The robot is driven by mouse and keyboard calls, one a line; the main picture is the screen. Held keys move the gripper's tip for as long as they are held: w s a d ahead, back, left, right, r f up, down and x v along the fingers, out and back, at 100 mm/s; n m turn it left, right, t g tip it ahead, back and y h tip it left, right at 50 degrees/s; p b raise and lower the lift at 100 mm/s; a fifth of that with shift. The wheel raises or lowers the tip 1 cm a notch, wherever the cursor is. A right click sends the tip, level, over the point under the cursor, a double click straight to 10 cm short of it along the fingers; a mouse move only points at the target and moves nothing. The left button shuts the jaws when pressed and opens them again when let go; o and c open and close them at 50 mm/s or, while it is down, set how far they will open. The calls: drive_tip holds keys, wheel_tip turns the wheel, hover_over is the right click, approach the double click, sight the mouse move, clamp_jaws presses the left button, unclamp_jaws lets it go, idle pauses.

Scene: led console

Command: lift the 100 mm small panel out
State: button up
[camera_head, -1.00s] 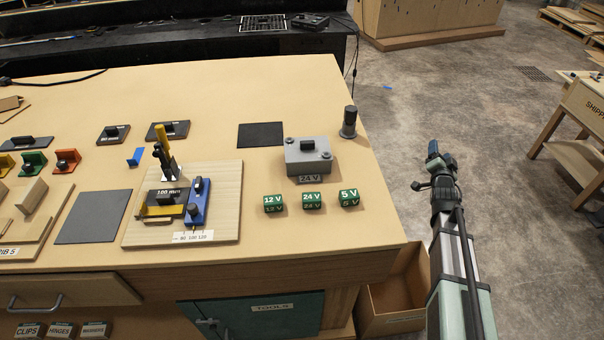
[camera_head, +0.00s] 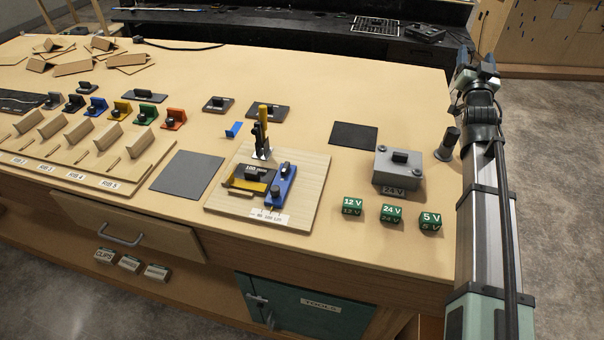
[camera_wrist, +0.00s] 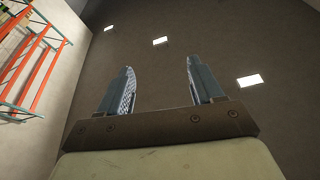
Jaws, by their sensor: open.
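The small panel marked 100 mm (camera_head: 255,174) is a dark plate lying in a fixture on a light wooden board (camera_head: 308,160). A yellow stop (camera_head: 246,186) runs along its front and left, and a blue block (camera_head: 281,186) sits at its right. My gripper (camera_head: 475,62) is raised at the right, beyond the grey 24 V box, far from the panel. In the wrist view my gripper (camera_wrist: 159,80) is open, with nothing between the fingers.
A grey 24 V box (camera_head: 398,172) and a dark cylinder (camera_head: 447,143) stand between my arm and the board. Green voltage blocks (camera_head: 392,213) line the front. Dark mats (camera_head: 187,172) lie left and right of the board. Two dark handled panels (camera_head: 267,110) lie behind.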

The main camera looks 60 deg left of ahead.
drive_tip(key=s+a+f+n+g+h, duration=0.3)
drive_tip(key=s+a+f+n+g, duration=0.15)
drive_tip(key=s+a+n, duration=0.6)
drive_tip(key=n+g+h, duration=1.1)
drive_tip(key=n+h, duration=0.1)
drive_tip(key=n, duration=1.5)
hover_over(252, 170)
wheel_tip(252, 170, down, 12)
drive_tip(key=shift+f, duration=0.25)
drive_tip(key=shift+c, duration=0.4)
